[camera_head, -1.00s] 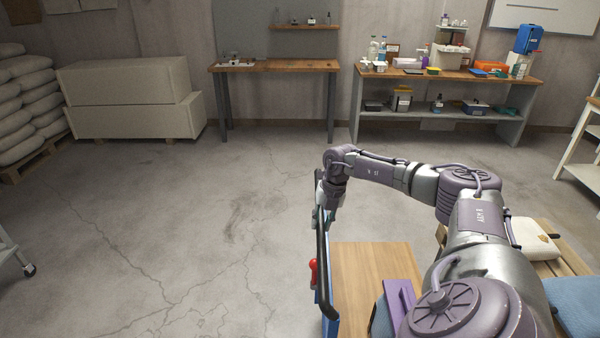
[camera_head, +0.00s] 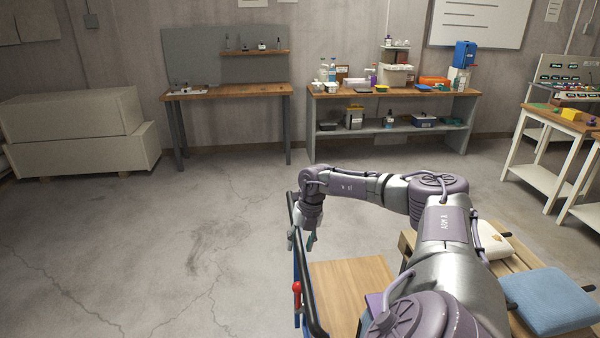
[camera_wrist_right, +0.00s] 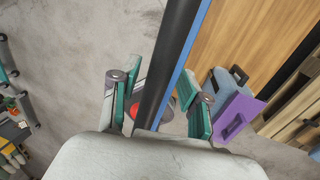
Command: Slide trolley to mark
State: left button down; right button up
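The trolley has a wooden deck (camera_head: 350,285), a blue frame and a black handle bar (camera_head: 310,300), with a red knob (camera_head: 297,288) beside the bar. In the head view it stands at the bottom centre, partly hidden by my right arm. My left gripper is out of view. No floor mark is clearly visible.
A purple object (camera_wrist_right: 238,115) lies by the deck. Workbenches (camera_head: 225,90) line the back wall. Bare concrete floor (camera_head: 130,240) is open at left and centre.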

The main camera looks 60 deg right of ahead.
jog(key=shift+r, duration=0.1)
notch_tip(320, 180, up, 12)
jog(key=s+d, duration=0.1)
jog(key=shift+s+d+f, duration=0.25)
jog(key=shift+s, duration=0.15)
dwell(0.5)
